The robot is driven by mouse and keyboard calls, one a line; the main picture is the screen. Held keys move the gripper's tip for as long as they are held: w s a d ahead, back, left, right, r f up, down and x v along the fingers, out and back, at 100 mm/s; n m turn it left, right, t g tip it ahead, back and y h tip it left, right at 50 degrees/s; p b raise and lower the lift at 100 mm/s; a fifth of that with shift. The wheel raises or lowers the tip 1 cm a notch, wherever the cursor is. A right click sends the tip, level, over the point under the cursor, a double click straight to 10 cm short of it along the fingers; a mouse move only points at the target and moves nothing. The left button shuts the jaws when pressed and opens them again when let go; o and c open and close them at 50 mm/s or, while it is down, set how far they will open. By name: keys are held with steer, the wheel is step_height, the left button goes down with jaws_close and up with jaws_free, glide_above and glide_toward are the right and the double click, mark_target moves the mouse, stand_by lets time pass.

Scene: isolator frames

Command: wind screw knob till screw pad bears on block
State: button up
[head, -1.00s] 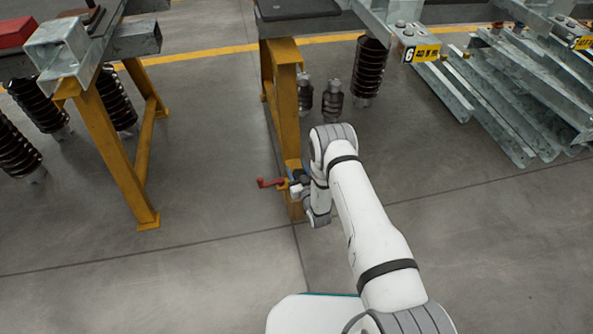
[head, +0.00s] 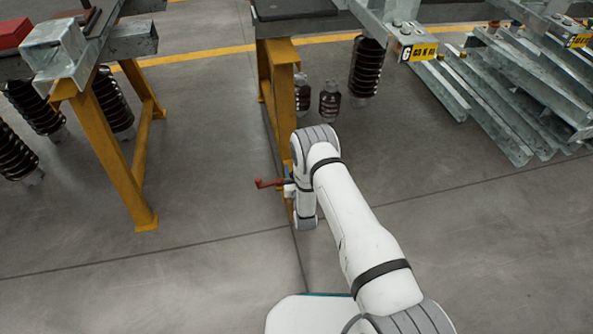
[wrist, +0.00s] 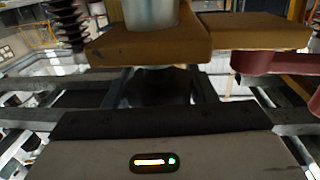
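A red crank-like handle (head: 268,183) sticks out to the left beside a yellow stand leg (head: 282,95) in the head view. It also shows large at the right of the wrist view (wrist: 283,62). In the wrist view, a worn yellow-brown plate (wrist: 145,42) carries a grey metal cylinder (wrist: 150,12). My gripper (wrist: 162,88) lies just below this plate in the picture; its dark fingers and any contact are hard to make out. In the head view my arm hides most of the gripper. I cannot pick out the screw pad or the block.
A second yellow trestle (head: 120,150) stands at left with galvanized beams (head: 62,50) on top. Dark ribbed insulators (head: 367,68) hang or stand nearby. Galvanized steel lengths (head: 500,100) lie at right. The floor between the trestles is clear.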

steer(key=o, duration=0.4)
steer(key=shift+c, duration=0.2)
steer(key=s+d+p, duration=0.1)
steer(key=s+p, duration=0.1)
steer(key=s, duration=0.5)
steer(key=shift+s+d+p, duration=0.25)
steer(key=shift+s+p, duration=0.1)
